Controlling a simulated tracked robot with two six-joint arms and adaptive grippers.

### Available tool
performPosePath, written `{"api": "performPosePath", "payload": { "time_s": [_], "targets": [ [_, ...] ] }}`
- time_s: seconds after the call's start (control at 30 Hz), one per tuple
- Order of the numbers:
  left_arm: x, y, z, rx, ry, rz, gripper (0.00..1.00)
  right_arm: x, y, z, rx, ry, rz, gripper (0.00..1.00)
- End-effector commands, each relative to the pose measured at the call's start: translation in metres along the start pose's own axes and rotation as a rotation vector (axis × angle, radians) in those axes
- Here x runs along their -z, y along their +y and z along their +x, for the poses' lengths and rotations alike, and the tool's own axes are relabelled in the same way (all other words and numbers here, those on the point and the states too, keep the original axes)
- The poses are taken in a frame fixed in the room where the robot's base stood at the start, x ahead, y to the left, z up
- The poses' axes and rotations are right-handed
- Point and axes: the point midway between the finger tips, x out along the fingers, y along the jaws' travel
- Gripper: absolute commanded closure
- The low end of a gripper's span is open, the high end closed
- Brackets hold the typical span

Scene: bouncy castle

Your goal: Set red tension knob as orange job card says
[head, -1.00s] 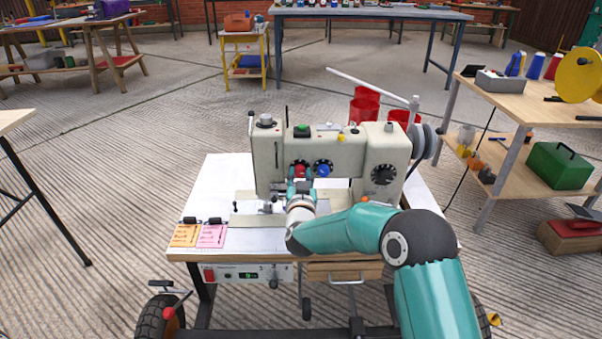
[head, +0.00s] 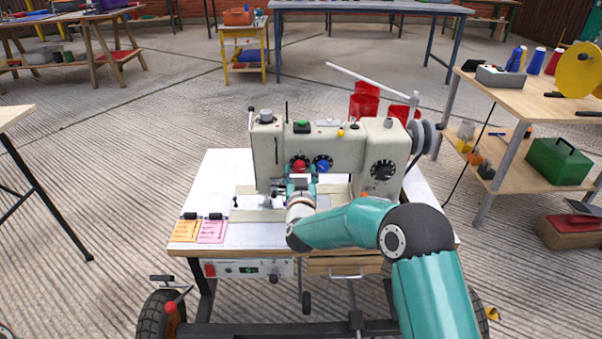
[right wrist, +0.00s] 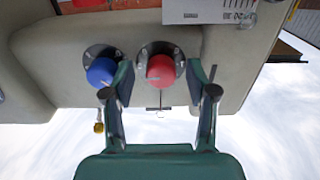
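The red tension knob (head: 299,166) sits on a dark round scale on the front of a cream sewing machine (head: 340,150). It also shows in the right wrist view (right wrist: 160,71). My right gripper (right wrist: 159,76) is open, with one finger on each side of the red knob and a visible gap to each. In the head view the gripper (head: 301,178) is just below and in front of the knob. The orange job card (head: 185,231) lies at the table's front left; its marks are too small to read. My left gripper is out of view.
A blue knob (head: 323,165) is close beside the red one; one right finger is between them. A black dial (head: 382,170) is further right. A pink card (head: 212,232) lies beside the orange one.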

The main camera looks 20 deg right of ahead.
Motion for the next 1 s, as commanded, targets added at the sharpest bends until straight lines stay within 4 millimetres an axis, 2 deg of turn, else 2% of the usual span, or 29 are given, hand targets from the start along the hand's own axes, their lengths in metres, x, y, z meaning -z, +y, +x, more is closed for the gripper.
{"api": "performPosePath", "payload": {
  "time_s": [0.27, 0.47, 0.8, 1.0],
  "targets": [
    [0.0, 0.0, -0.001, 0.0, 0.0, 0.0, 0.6, 0.002, -0.001, -0.002, 0.001, 0.003, 0.0, 0.43],
    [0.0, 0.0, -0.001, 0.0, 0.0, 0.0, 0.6, 0.002, -0.001, -0.018, 0.003, 0.002, -0.001, 0.43],
    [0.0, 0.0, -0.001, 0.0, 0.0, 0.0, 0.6, 0.0, -0.001, -0.08, 0.004, 0.0, -0.001, 0.43],
    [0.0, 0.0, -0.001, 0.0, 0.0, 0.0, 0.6, -0.001, -0.001, -0.109, 0.002, 0.0, 0.0, 0.43]
  ]
}}
